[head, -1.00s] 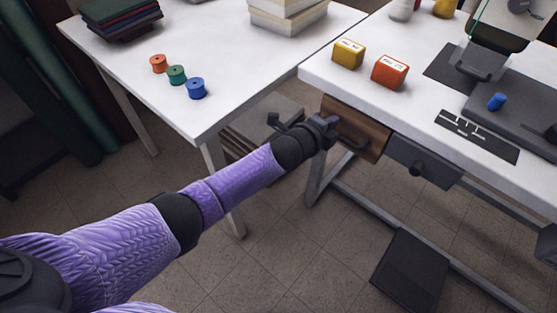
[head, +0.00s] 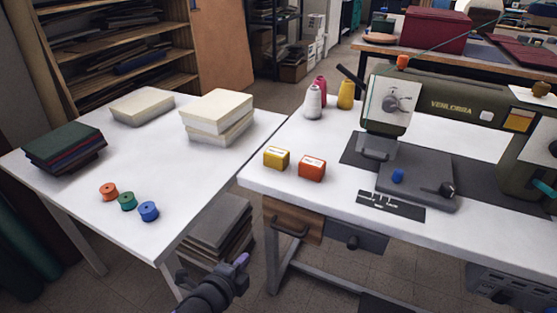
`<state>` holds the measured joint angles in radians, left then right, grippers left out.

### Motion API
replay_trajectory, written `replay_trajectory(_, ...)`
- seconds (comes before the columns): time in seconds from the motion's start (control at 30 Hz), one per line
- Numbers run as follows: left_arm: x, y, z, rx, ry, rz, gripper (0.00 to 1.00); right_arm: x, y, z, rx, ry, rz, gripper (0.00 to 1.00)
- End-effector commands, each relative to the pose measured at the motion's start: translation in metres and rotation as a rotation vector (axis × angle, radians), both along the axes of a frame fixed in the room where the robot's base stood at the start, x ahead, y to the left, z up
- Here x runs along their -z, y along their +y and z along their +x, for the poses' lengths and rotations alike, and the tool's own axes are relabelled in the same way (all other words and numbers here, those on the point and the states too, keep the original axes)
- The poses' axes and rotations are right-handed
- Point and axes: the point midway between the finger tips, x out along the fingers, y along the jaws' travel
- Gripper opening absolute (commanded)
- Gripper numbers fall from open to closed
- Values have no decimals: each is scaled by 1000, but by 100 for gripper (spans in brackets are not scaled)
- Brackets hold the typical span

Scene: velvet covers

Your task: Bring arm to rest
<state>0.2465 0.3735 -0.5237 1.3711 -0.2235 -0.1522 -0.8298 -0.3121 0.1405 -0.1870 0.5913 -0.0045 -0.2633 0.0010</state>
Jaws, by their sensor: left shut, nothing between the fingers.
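My left gripper (head: 238,268) is at the bottom of the head view, dark grey, with only its end and wrist in the picture. It is shut and empty. It is in front of the gap between the two white tables, to the left of the sewing table's wooden drawer (head: 291,222), and appears apart from the drawer handle. The rest of my left arm is below the picture. My right gripper is not in view.
The left table (head: 165,165) bears thread spools (head: 128,201), dark folded covers (head: 65,148) and cream stacks (head: 217,115). The sewing table (head: 320,196) bears yellow (head: 277,157) and orange (head: 312,167) boxes and a green sewing machine (head: 455,105). A stack (head: 217,230) lies in the gap.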

Motion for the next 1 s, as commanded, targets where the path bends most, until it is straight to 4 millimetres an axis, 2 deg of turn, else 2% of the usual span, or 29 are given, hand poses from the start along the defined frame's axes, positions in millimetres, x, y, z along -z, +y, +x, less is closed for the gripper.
replay_trajectory(0.07, 46, 21, -34, -131, 186, -93, 0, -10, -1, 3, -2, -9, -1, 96)
replay_trajectory(0.1, 74, 34, -61, -226, 302, -155, 0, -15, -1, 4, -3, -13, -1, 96)
replay_trajectory(0.17, 115, 52, -109, -382, 471, -244, 0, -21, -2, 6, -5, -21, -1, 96)
replay_trajectory(0.2, 138, 62, -145, -490, 576, -295, 0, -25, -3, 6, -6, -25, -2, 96)
replay_trajectory(0.27, 166, 75, -203, -657, 718, -361, 0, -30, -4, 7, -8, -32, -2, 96)
replay_trajectory(0.3, 181, 81, -242, -768, 804, -398, 0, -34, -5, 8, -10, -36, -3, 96)
replay_trajectory(0.37, 195, 89, -301, -931, 916, -441, 0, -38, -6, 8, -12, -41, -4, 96)
replay_trajectory(0.4, 201, 92, -337, -1032, 977, -463, 0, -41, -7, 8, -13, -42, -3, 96)
replay_trajectory(0.5, 205, 96, -410, -1239, 1088, -491, 0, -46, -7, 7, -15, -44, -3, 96)
replay_trajectory(0.6, 204, 97, -452, -1365, 1141, -503, 0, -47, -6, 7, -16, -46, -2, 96)
replay_trajectory(0.67, 204, 97, -465, -1402, 1156, -504, 0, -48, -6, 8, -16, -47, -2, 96)
replay_trajectory(1.0, 203, 97, -469, -1415, 1161, -505, 0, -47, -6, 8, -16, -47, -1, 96)
